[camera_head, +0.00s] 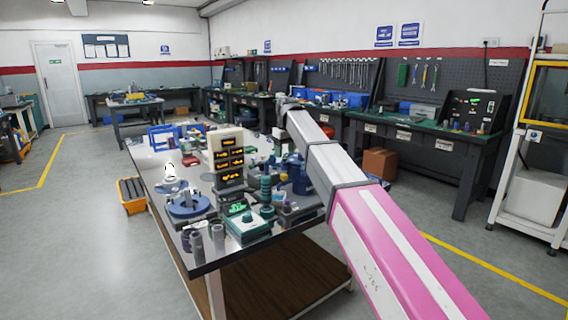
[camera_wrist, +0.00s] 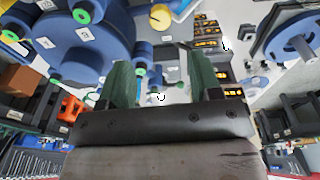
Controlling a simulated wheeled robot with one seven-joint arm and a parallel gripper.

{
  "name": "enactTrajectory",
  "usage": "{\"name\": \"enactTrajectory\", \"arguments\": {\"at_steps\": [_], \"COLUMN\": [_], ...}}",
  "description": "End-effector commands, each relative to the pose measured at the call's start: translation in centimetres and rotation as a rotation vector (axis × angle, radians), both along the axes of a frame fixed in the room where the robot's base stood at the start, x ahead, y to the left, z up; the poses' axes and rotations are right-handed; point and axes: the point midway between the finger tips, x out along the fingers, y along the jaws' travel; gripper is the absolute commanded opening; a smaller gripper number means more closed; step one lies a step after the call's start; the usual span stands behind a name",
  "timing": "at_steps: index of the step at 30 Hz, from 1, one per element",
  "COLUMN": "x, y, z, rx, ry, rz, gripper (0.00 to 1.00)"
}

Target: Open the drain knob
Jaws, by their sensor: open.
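In the wrist view my gripper (camera_wrist: 160,62) is open, with two dark green fingers spread apart. Small blue fittings (camera_wrist: 155,78) show in the gap between the fingers, with no visible grip on them. A large round blue vessel (camera_wrist: 95,35) with blue stubs capped by green rings fills the upper left. A blue vessel (camera_head: 299,176) also stands on the bench in the head view, partly behind my arm. I cannot tell for sure which fitting is the drain knob. My gripper is not clearly visible in the head view.
The steel-topped bench (camera_head: 150,160) is crowded with a display tower (camera_head: 228,158), a blue round fixture (camera_head: 188,204) and a green-topped box (camera_head: 248,226). In the wrist view a yellow disc (camera_wrist: 160,16) is near the fingers. An orange bin (camera_head: 132,205) stands on the floor.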

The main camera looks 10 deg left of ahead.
Motion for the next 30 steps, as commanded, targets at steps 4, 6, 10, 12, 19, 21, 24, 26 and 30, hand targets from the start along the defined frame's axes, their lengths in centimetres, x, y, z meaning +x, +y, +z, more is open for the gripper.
{"name": "enactTrajectory", "arguments": {"at_steps": [4,6,10,12,19,21,24,26,30], "x": [-2.3,-2.7,-2.7,-2.5,-1.5,-1.0,-0.5,-0.2,0.3], "y": [-1.6,-1.8,-1.9,-1.8,-1.0,-0.7,-0.4,-0.1,0.3], "z": [-0.5,-0.5,-0.5,-0.8,-3.6,-4.7,-6.3,-7.2,-8.9], "rx": [0.114,0.16,0.206,0.211,0.208,0.209,0.207,0.208,0.208], "ry": [-0.11,-0.145,-0.177,-0.179,-0.178,-0.178,-0.177,-0.178,-0.178], "rz": [-0.152,-0.207,-0.259,-0.265,-0.263,-0.263,-0.263,-0.262,-0.262], "gripper": [0.58,0.58,0.58,0.58,0.58,0.58,0.58,0.58,0.58]}}
